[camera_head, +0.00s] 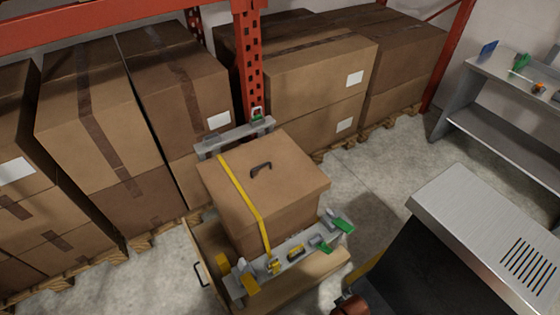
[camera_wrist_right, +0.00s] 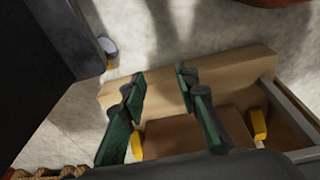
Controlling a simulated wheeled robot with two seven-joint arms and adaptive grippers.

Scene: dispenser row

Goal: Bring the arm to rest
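The right gripper (camera_wrist_right: 161,78) shows in the right wrist view as two dark green fingers spread apart, with nothing held between them. A light wooden board (camera_wrist_right: 235,68) lies beyond and beneath the fingers; I cannot tell the distance. The right gripper cannot be made out for sure in the head view. The left gripper is in neither view. In the head view a cardboard box (camera_head: 287,178) with a dark handle and a yellow strap stands in a wooden open-topped crate (camera_head: 198,262).
A grey bar (camera_head: 295,252) with yellow and green parts runs along the crate's front. Stacked cartons (camera_head: 95,120) fill the red rack behind. A metal-topped dark unit (camera_head: 470,210) stands at lower right, and a grey shelf (camera_head: 505,125) at upper right. Bare floor (camera_head: 385,165) lies between them.

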